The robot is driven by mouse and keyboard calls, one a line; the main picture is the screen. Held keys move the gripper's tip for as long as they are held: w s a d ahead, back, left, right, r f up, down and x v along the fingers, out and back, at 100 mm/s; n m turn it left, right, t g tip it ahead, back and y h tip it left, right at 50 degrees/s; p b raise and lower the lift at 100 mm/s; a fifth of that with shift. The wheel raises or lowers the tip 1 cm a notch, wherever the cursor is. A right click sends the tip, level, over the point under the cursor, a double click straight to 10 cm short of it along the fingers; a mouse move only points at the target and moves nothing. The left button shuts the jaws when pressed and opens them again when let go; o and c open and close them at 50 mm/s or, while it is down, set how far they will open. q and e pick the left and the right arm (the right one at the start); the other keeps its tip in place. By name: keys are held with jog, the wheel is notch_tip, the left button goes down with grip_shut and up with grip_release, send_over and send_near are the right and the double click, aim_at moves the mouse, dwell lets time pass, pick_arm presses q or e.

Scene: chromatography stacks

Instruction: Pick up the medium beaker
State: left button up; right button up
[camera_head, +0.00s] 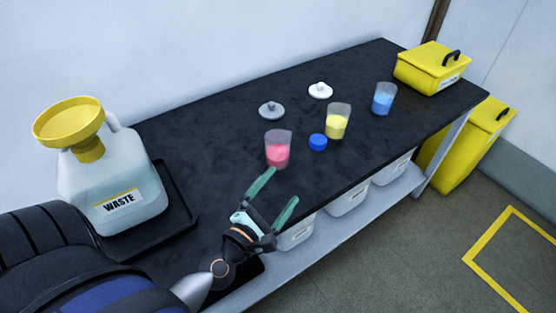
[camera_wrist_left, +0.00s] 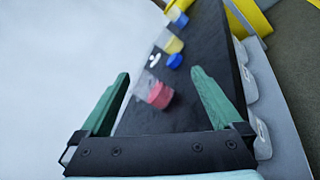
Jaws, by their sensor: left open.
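Three clear beakers stand upright on the dark bench: one with pink-red contents (camera_head: 277,155), one with yellow contents (camera_head: 337,125), and one with blue contents (camera_head: 383,101). They look close in size, and I cannot tell which is the medium one. My left gripper (camera_head: 283,186) is open and empty, just in front of the pink-red beaker and apart from it. In the left wrist view, the pink-red beaker (camera_wrist_left: 159,96) shows between the open fingers, farther ahead. The yellow beaker (camera_wrist_left: 173,45) and the blue beaker (camera_wrist_left: 181,19) are beyond it. My right gripper is not in view.
A grey lid (camera_head: 271,110), a white lid (camera_head: 320,91) and a blue cap (camera_head: 318,142) lie among the beakers. A waste jug (camera_head: 125,190) with a yellow funnel (camera_head: 70,125) stands left. A yellow box (camera_head: 430,68) sits at the far right end. White bins (camera_head: 348,200) are below.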

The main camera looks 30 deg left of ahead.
aim_at(273, 148)
pick_arm(q)
jog(key=a+n+y, duration=0.1)
jog(key=a+n, duration=0.1)
jog(key=n, duration=0.2)
jog(key=a+n+y+b, duration=0.1)
jog(key=n, duration=0.3)
jog(key=a+n+y, duration=0.2)
jog(key=n, duration=0.1)
jog(key=shift+w+a+n+b, duration=0.3)
jog(key=shift+w+n+b, duration=0.05)
jog(key=shift+w+n, duration=0.05)
jog(key=shift+w+a, duration=0.2)
jog(key=shift+w, duration=0.05)
jog(key=p+x, duration=0.1)
jog(key=x, duration=0.5)
jog(key=shift+a+f, duration=0.1)
jog(key=shift+f, duration=0.05)
jog(key=shift+f+x, duration=0.2)
jog(key=shift+x, duration=1.25)
jog(key=shift+f+x, duration=0.15)
jog(key=shift+x, duration=1.35)
jog(key=shift+a, duration=0.1)
jog(key=c, duration=1.3)
